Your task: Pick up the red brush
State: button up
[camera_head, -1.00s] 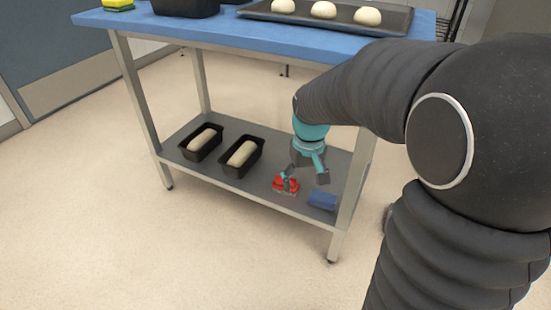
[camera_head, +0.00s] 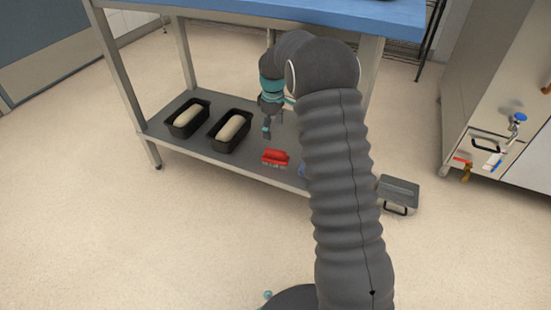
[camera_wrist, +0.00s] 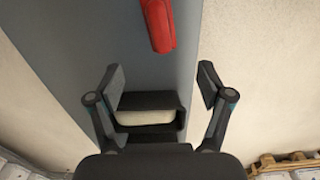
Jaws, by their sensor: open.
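The red brush (camera_head: 275,157) lies on the lower grey shelf (camera_head: 200,153) of the table, near its front edge. Its pale bristles show below the red body. It also shows in the wrist view (camera_wrist: 159,24) at the top, beyond the fingertips. My gripper (camera_head: 270,130) is above the shelf, behind and slightly left of the brush, and apart from it. In the wrist view my gripper (camera_wrist: 160,82) has its two fingers spread wide with nothing between them. A dark loaf tin shows beneath, between the fingers.
Two black loaf tins with dough, the left one (camera_head: 176,130) and the right one (camera_head: 218,145), stand on the shelf left of the brush. A grey case (camera_head: 399,192) sits on the floor at right. The floor in front is clear.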

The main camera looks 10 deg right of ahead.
aim_at(274, 156)
jog(key=shift+s+f+n, duration=0.1)
jog(key=shift+f+n, duration=0.25)
jog(key=shift+n, duration=0.55)
jog(key=f+b, duration=0.2)
jog(key=f, duration=1.1)
jog(key=shift+d, duration=0.2)
jog(key=c, duration=1.5)
jog(key=shift+o, duration=0.2)
notch_tip(274, 156, up, 10)
jog(key=shift+p, duration=0.65)
